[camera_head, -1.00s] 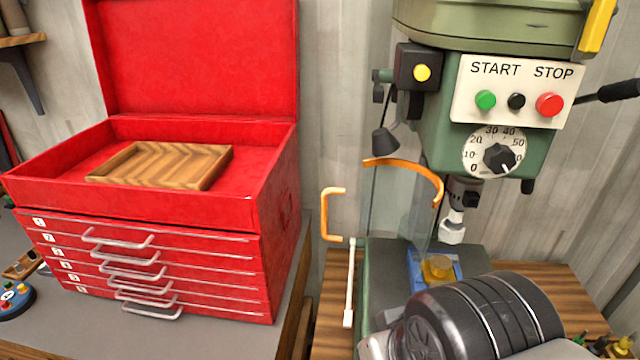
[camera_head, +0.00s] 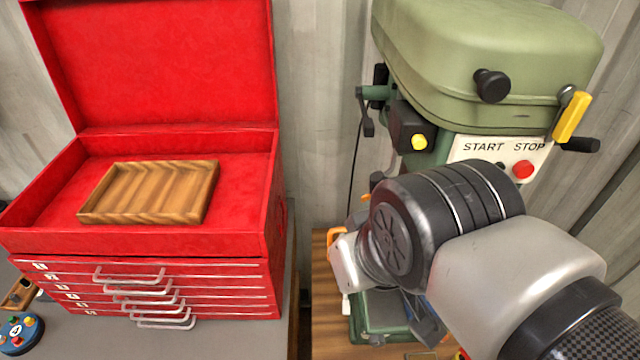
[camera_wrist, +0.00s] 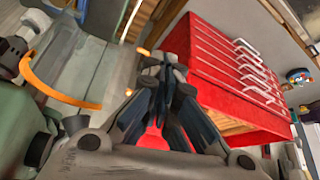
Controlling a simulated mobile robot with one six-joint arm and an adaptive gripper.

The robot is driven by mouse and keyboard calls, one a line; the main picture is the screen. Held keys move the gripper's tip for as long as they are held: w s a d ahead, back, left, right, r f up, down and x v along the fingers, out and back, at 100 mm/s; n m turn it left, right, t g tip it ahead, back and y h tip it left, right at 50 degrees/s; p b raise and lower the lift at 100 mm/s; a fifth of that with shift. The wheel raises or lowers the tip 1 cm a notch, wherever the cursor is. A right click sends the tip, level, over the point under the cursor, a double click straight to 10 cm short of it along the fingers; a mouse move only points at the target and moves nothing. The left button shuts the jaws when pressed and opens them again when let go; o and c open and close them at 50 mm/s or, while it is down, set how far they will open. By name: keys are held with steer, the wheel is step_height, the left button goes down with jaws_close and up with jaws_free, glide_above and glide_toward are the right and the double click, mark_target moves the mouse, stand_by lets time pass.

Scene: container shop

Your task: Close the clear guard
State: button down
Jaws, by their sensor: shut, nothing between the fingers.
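The clear guard (camera_wrist: 75,63) is a see-through panel with a curved orange rim (camera_wrist: 58,88); it fills the left of the wrist view. In the head view my arm hides most of it, and only a bit of its orange handle (camera_head: 336,237) shows left of my wrist. The green drill press (camera_head: 480,50) stands behind my arm. My gripper (camera_wrist: 160,62) is shut and empty in the wrist view, to the right of the guard's rim in that picture. I cannot tell whether it touches the guard. The head view largely hides the fingers.
A red tool chest (camera_head: 150,240) with a raised lid stands left of the press, with a wooden tray (camera_head: 150,193) on it. A gap separates chest and press. A yellow lever (camera_head: 571,115) juts from the press. A wall closes the back.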

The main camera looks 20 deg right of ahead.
step_height(320, 180, up, 5)
steer(key=w+p, duration=0.2)
steer(key=w+d+r+m+g, duration=0.15)
steer(key=w+g, duration=0.45)
steer(key=w, duration=0.7)
steer(key=w+f+g, duration=0.2)
steer(key=w, duration=0.3)
steer(key=s+f+b, duration=0.1)
steer(key=s+f, duration=0.5)
steer(key=f, duration=0.4)
steer(key=shift+b, duration=0.4)
steer(key=shift+s+a+n, duration=0.1)
steer(key=shift+s+n, duration=0.15)
